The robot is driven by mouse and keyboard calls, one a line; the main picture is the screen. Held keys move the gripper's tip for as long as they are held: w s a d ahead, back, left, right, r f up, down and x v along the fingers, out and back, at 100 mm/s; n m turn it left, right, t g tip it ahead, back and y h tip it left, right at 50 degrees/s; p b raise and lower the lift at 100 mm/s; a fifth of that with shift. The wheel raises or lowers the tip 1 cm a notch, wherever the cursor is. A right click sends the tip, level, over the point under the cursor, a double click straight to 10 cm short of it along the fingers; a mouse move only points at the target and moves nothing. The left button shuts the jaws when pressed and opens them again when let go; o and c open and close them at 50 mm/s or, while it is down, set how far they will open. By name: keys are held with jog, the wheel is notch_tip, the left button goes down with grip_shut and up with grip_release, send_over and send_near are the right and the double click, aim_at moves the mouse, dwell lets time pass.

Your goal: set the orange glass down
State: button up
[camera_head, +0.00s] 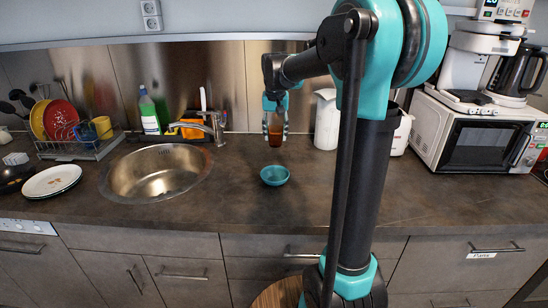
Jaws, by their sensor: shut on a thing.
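The orange glass (275,137), a small brown-orange tumbler, is between the fingers of my gripper (275,124) near the back of the counter. My gripper is shut on it and points down. The glass looks upright. I cannot tell whether its base touches the dark counter (235,190) or is a little above it. My fingers hide part of its sides.
A teal bowl (275,175) stands on the counter just in front of the glass. A sink (158,172) with a faucet (216,127) is to the left. A white pitcher (326,119) stands to the right. The counter's front middle is clear.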

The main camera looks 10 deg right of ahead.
notch_tip(320, 180, down, 10)
jog(key=shift+r, duration=0.15)
dwell(0.3)
jog(key=o, duration=1.2)
jog(key=r, duration=0.4)
jog(key=s+r, duration=0.1)
jog(key=r, duration=0.3)
jog(key=s+r, duration=0.1)
jog(key=r, duration=0.3)
jog(key=shift+a, duration=0.1)
